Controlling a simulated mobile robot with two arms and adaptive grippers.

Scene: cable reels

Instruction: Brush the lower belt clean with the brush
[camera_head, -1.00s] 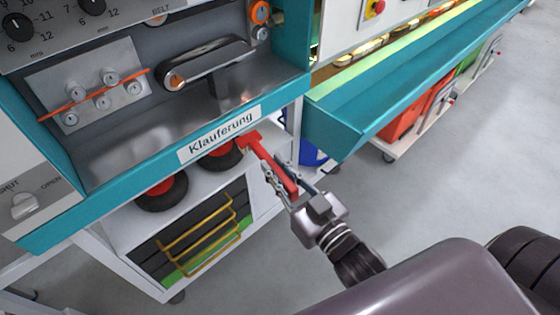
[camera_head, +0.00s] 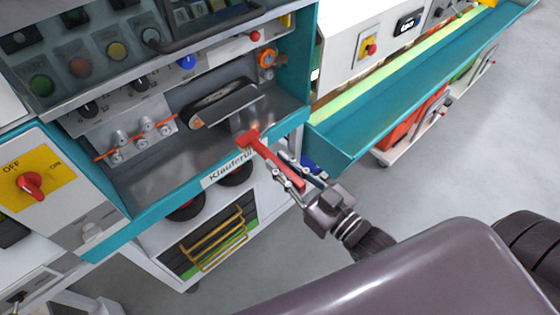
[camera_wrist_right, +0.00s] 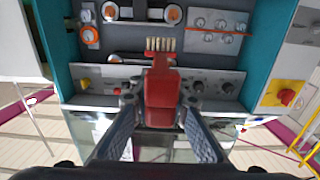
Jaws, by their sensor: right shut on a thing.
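The red brush (camera_head: 277,165) is held by its handle in my right gripper (camera_head: 303,183), which is shut on it. Its head points up-left, over the teal front edge of the machine, apart from the belt in the head view. In the right wrist view the brush (camera_wrist_right: 162,92) is between the fingers (camera_wrist_right: 160,118), with pale bristles at its far end. The dark lower belt (camera_head: 222,104) lies in the grey recess, beyond the brush head. Its rollers and part of the belt (camera_wrist_right: 142,12) show at the wrist view's top edge. My left gripper is not in view.
Small rollers with an orange cord (camera_head: 135,138) sit left of the belt. An orange knob (camera_head: 266,58) is on the recess's right wall. The teal front edge (camera_head: 160,212) carries a "Klauferung" label (camera_head: 226,170).

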